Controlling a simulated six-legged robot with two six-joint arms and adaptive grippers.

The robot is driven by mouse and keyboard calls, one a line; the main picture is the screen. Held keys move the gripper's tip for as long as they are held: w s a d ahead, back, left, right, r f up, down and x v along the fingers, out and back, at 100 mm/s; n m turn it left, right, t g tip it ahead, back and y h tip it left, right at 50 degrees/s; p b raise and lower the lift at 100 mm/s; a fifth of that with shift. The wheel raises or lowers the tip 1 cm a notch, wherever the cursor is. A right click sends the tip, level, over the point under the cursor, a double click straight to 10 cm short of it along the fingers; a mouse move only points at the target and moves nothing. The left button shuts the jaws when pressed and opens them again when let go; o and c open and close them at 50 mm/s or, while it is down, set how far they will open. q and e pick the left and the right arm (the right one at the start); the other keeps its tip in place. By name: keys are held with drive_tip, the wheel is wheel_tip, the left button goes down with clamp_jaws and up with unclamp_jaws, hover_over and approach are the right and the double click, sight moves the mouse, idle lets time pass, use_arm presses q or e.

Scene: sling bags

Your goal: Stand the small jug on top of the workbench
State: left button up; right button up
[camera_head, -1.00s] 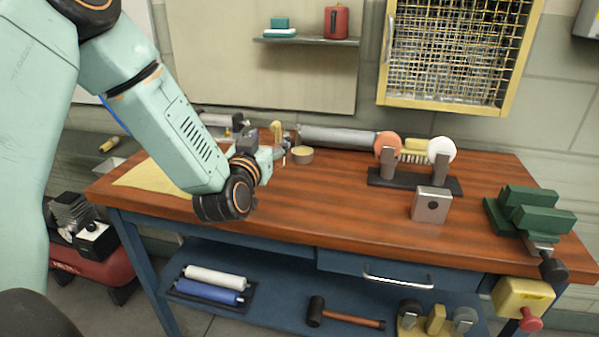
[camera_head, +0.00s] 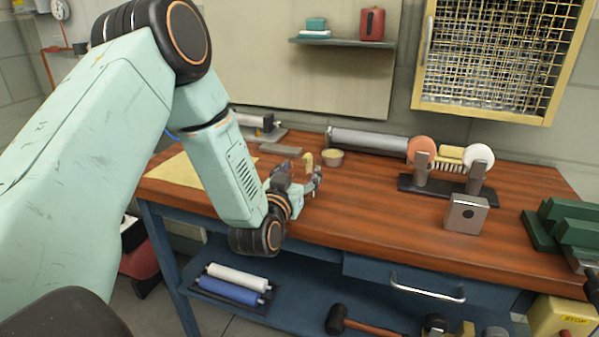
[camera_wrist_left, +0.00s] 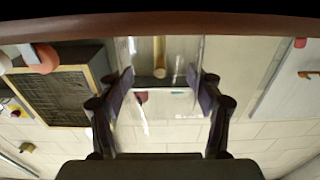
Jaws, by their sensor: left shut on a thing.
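My left gripper (camera_head: 301,174) is over the left part of the workbench (camera_head: 385,200), shut on a small clear jug with a yellow handle (camera_head: 307,160). The fingers partly hide the jug in the head view. In the left wrist view, the see-through jug (camera_wrist_left: 180,103) sits between the two dark fingers of my left gripper (camera_wrist_left: 163,88), its yellow handle upright in the picture. The brown bench top (camera_wrist_left: 160,25) runs along the top of that view, close to one end of the jug. I cannot tell whether they touch. My right gripper is not in view.
Behind the gripper are a small round tin (camera_head: 332,158) and a grey roll (camera_head: 368,143). Bare wood lies in front of the tin.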

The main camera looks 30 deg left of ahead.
use_arm(q)
drive_tip(key=o, duration=1)
drive_tip(key=shift+f, duration=0.1)
drive_tip(key=shift+c, duration=0.2)
drive_tip(key=o, duration=0.3)
drive_tip(key=shift+f, duration=0.1)
drive_tip(key=shift+o, duration=0.2)
drive_tip(key=shift+r, duration=0.3)
drive_tip(key=p+v, duration=0.1)
drive_tip(key=v, duration=1.1)
drive_tip(key=shift+f, duration=0.1)
